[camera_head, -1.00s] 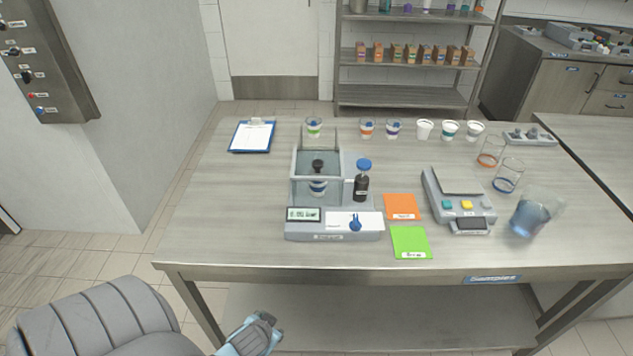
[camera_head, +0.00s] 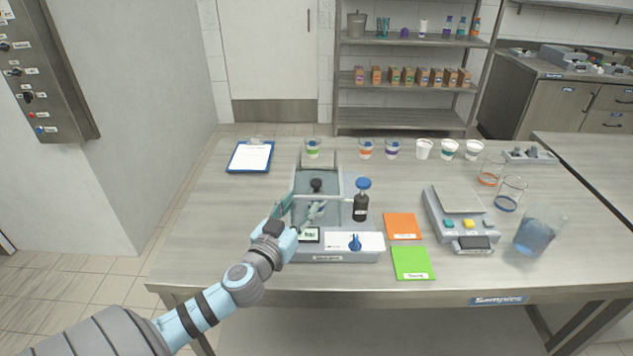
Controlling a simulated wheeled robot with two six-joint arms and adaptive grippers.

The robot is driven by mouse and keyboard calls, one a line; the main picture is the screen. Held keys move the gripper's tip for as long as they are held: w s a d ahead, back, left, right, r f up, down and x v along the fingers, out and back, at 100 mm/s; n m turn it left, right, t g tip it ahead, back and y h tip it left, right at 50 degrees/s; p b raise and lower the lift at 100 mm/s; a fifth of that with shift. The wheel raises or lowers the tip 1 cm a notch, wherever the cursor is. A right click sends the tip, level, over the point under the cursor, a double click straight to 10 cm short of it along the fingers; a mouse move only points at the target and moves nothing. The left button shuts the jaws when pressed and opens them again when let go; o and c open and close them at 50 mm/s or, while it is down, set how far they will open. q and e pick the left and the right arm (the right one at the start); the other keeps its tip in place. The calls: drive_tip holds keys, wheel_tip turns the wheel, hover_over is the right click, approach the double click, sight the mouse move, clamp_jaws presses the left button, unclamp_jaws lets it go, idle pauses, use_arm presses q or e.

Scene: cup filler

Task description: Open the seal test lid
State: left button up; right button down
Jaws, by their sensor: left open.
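The seal tester (camera_head: 330,256) is a grey unit near the table's front, with a small display, a white panel and a blue knob (camera_head: 355,242). Its clear chamber (camera_head: 330,196) has a pale rim, and a black knob (camera_head: 317,185) shows inside its outline. A thin upright frame (camera_head: 337,160) rises at the chamber's back; whether it is the lid, I cannot tell. My left gripper (camera_head: 304,211) is open at the chamber's front left, over the display. It hides part of the display and the chamber's lower front. I cannot tell whether it touches the chamber. My right gripper is not in view.
A black bottle with a blue cap (camera_head: 361,202) stands right beside the chamber. Orange (camera_head: 403,226) and green (camera_head: 412,263) pads and a grey scale (camera_head: 457,220) lie to the right. Several cups line the back. A clipboard (camera_head: 251,156) lies back left; the left tabletop is mostly clear.

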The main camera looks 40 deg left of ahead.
sight(314, 186)
use_arm(q)
drive_tip(key=p+x, duration=0.1)
drive_tip(key=x, duration=0.9)
drive_tip(key=shift+w+p, duration=0.1)
drive_tip(key=shift+p, duration=0.2)
drive_tip(key=shift+a, duration=0.1)
clamp_jaws()
